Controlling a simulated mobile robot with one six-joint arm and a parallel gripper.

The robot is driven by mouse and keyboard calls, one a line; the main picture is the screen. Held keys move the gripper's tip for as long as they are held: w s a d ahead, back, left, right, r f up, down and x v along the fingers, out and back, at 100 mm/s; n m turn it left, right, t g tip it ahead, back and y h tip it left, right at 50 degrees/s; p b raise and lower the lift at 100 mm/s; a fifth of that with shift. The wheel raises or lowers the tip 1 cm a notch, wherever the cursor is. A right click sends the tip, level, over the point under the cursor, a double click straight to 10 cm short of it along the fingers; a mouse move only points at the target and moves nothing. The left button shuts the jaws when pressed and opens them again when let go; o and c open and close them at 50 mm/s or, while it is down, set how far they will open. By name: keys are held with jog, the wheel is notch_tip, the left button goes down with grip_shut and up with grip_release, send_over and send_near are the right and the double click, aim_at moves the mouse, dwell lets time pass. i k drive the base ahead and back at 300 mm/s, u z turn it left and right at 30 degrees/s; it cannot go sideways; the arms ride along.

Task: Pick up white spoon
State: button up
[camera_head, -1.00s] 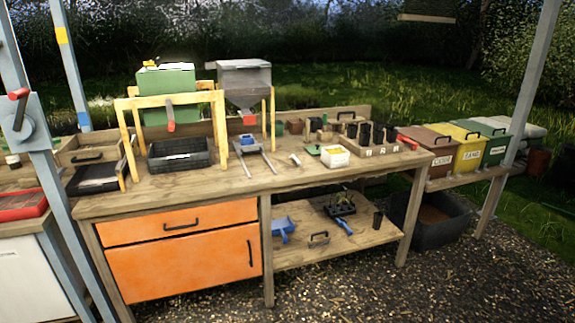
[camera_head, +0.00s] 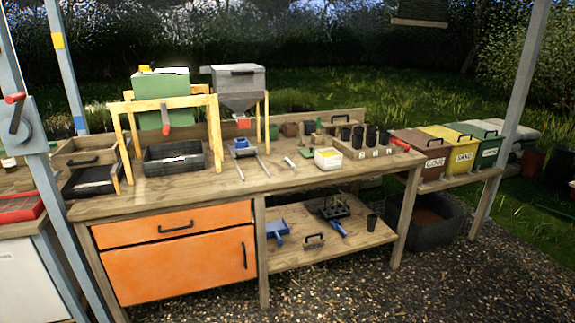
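No thing shows clearly as a white spoon. A small pale object (camera_head: 290,162) lies on the wooden workbench (camera_head: 215,186), left of a white tub (camera_head: 327,159). It is too small to tell whether it is the spoon. My gripper is not in view.
A black crate (camera_head: 174,159) stands under a yellow frame with a green bin (camera_head: 165,88). A grey hopper (camera_head: 238,82) stands behind a blue-ended tool. Dark pots (camera_head: 358,136) stand at the bench's right. A lower shelf (camera_head: 290,255) holds blue tools. Gravel in front is clear.

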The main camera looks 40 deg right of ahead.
aim_at(289, 162)
jog(key=z, duration=0.05)
jog(key=i, duration=0.9)
